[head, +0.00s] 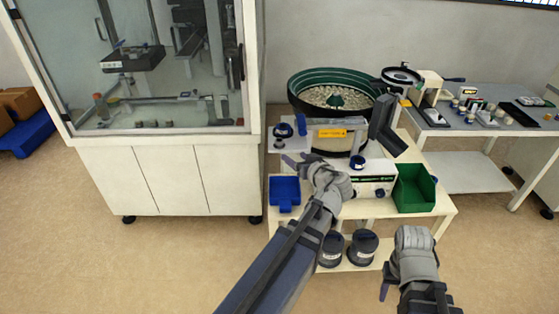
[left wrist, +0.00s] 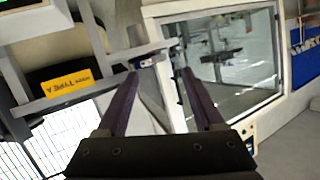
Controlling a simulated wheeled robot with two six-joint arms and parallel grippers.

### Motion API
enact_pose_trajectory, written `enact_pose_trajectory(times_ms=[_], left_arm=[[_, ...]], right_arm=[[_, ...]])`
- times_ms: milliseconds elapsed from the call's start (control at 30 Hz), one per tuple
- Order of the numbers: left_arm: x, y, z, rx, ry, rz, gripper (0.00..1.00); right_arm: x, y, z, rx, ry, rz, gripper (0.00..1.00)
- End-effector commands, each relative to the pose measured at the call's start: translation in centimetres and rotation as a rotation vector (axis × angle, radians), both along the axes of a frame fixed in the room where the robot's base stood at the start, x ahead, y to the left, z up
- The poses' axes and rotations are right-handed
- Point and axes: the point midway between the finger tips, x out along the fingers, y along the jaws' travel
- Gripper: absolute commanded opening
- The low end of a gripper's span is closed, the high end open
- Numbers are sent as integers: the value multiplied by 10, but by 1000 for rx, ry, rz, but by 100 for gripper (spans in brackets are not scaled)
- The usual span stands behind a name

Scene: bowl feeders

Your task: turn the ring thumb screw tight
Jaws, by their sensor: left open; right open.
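I cannot pick out the ring thumb screw for certain. In the head view a dark blue upright part (head: 301,124) stands at the left end of the feeder's grey rail (head: 325,122), beside a blue round knob (head: 283,130) on a pale plate. My left gripper (head: 291,158) is open and empty, just in front of that rail end. In the left wrist view the rail end (left wrist: 148,62) shows beyond and between the open fingertips (left wrist: 160,73), apart from them. My right gripper (head: 385,286) is low at the right, in front of the bench, away from the feeder; its fingers are partly hidden.
The green-rimmed bowl feeder (head: 306,80) holds many small parts. A control box (head: 374,186), a blue bin (head: 285,192) and a green bin (head: 413,190) sit on the bench front. A glass cabinet (head: 165,100) stands left; a side table (head: 470,130) stands right.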

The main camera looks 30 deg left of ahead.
Motion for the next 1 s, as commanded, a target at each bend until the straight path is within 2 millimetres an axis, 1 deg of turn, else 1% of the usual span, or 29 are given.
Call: enact_pose_trajectory(times_ms=[33,100,200,300,433,667,767,1000], left_arm=[[7,11,-21,25,-58,6,69],[14,22,-24,57,-137,5,69],[22,33,-26,92,-226,-5,69],[28,40,-26,117,-287,-17,69],[31,44,-25,132,-329,-30,69],[34,47,-21,136,-341,-33,69],[40,54,-22,135,-340,-32,69],[64,84,-22,136,-338,-30,69]], right_arm=[[0,0,-32,0,0,0,50],[0,0,-50,0,0,0,50],[0,0,-70,0,0,0,50],[0,0,-83,0,0,0,50],[0,0,-90,0,0,0,50],[0,0,-89,0,0,0,50],[0,0,-89,0,0,0,50],[0,0,-89,0,0,0,50]])
